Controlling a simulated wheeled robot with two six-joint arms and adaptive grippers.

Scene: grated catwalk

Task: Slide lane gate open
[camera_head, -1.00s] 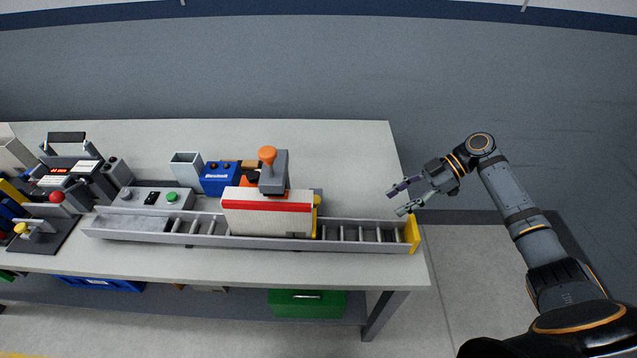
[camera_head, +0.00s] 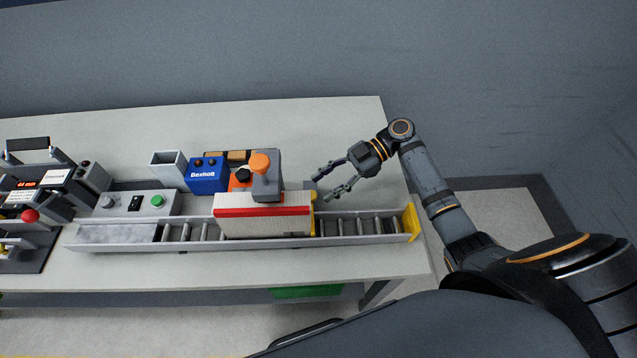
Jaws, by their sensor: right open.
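The roller lane (camera_head: 365,226) is a long grey channel with rollers, lying along the front of the table. A white panel with a red stripe (camera_head: 262,226), which looks like the lane gate, stands at the lane's middle. Above and behind it is a grey block with an orange knob (camera_head: 260,162). My right gripper (camera_head: 320,188) is open and empty, just right of the panel, with its fingers pointing left toward the panel's right end. A yellow edge at that end is partly visible. I cannot tell whether the fingers touch anything. My left gripper is out of view.
A yellow stop (camera_head: 411,222) closes the lane's right end. A blue box (camera_head: 207,175), a grey open bin (camera_head: 168,164) and a button box (camera_head: 135,204) stand behind the lane. Devices crowd the far left. The table (camera_head: 330,125) is clear at the back right.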

